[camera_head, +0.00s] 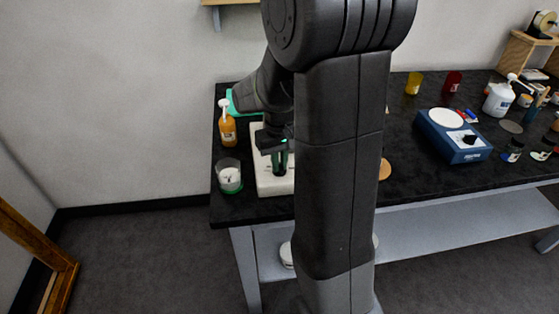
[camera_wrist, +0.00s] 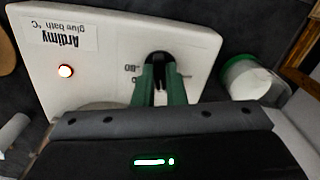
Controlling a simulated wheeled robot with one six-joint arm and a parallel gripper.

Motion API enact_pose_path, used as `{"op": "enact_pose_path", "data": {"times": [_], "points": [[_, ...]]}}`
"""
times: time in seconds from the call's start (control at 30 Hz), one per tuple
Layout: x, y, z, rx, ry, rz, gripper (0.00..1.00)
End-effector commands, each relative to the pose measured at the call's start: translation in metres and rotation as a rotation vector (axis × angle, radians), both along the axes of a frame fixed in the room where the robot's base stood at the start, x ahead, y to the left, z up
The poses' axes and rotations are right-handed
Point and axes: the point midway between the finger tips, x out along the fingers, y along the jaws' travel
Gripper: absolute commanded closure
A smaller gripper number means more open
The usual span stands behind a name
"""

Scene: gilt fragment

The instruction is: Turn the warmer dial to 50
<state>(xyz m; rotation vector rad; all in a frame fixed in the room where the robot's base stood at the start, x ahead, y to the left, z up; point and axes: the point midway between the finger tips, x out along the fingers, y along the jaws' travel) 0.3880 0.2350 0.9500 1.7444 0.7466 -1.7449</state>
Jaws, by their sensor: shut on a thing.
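The warmer is a white box labelled "Ardimy glue bath °C" (camera_wrist: 110,30), with a lit orange-red lamp (camera_wrist: 66,71). In the head view the warmer (camera_head: 268,184) sits at the left end of the black table, partly hidden by my arm. Its dial (camera_wrist: 159,58) is dark and rises between my green fingers. My gripper (camera_wrist: 160,75) is shut on the dial; in the head view it also shows over the warmer (camera_head: 279,163). A few scale marks show left of the dial, but the pointer and its setting are hidden.
A glass jar (camera_head: 229,176) with white contents stands close left of the warmer, and an orange pump bottle (camera_head: 228,128) stands behind it. A blue device (camera_head: 452,136) with a white plate sits right of my arm, among several bottles and cups.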

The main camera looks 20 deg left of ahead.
Motion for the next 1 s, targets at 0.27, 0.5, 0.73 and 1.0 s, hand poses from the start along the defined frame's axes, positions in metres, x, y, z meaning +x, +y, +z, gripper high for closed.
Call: {"op": "enact_pose_path", "data": {"times": [0.27, 0.5, 0.73, 1.0], "points": [[0.000, 0.000, 0.000, 0.000, 0.000, 0.002, 0.73], [0.000, 0.000, 0.000, 0.000, 0.000, 0.003, 0.67], [0.001, 0.001, 0.014, 0.003, -0.003, 0.003, 0.67], [0.001, 0.001, 0.072, 0.004, -0.004, 0.003, 0.67]]}}
